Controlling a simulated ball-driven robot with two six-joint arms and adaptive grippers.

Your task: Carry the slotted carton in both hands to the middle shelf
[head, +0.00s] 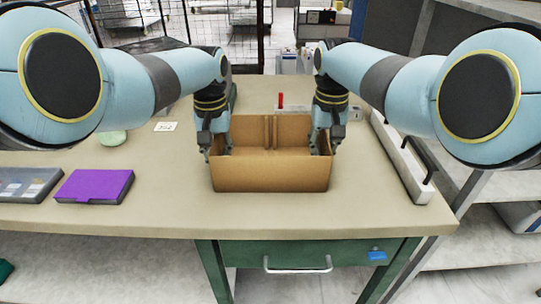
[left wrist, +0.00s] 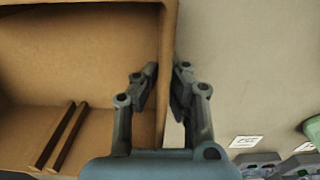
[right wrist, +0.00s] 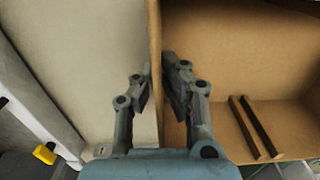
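The slotted carton (head: 270,172) is an open-topped brown box standing on the beige bench. Two thin upright strips form a slot on its far inner wall. My left gripper (head: 217,152) straddles the carton's left wall; in the left wrist view its fingers (left wrist: 165,85) stand either side of the rim, apart. My right gripper (head: 325,150) straddles the right wall the same way, and the right wrist view shows its fingers (right wrist: 156,85) parted around the rim. Both grippers look open. Grey shelf boards (head: 500,240) show at the right; I cannot tell which is the middle shelf.
A purple box (head: 94,186) and a grey case (head: 28,184) lie on the bench (head: 150,215) at the left. A long pale unit with black handles (head: 402,165) lines the right edge. A red-handled item (head: 280,100) is behind the carton. The front strip of bench is clear.

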